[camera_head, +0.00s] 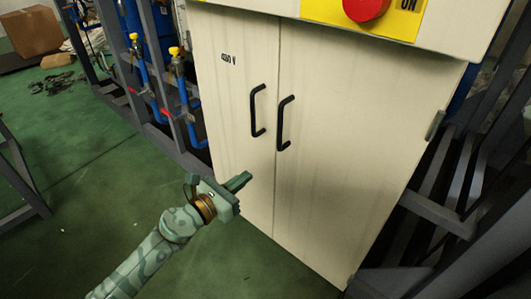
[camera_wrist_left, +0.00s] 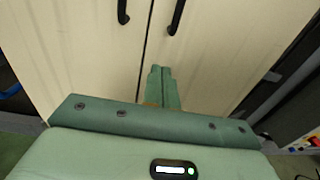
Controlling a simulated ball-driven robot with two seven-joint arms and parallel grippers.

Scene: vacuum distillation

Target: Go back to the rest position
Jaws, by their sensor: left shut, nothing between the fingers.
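My left gripper (camera_head: 240,182) reaches up from the bottom left in the head view, in front of the lower doors of a cream cabinet (camera_head: 330,190). In the left wrist view the fingers of this gripper (camera_wrist_left: 160,72) are together, with nothing between them. They point at the cabinet doors (camera_wrist_left: 220,60), near the seam. Two black handles, the left one (camera_head: 257,110) and the right one (camera_head: 284,123), sit above the fingers and apart from them. Both doors look closed. My right gripper is in neither view.
A red button (camera_head: 366,8) on a yellow plate is at the top. Blue pipes with yellow-topped valves (camera_head: 174,52) stand in a grey frame on the left. Grey metal beams (camera_head: 437,213) are close on the right. The green floor (camera_head: 60,235) at left is mostly open.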

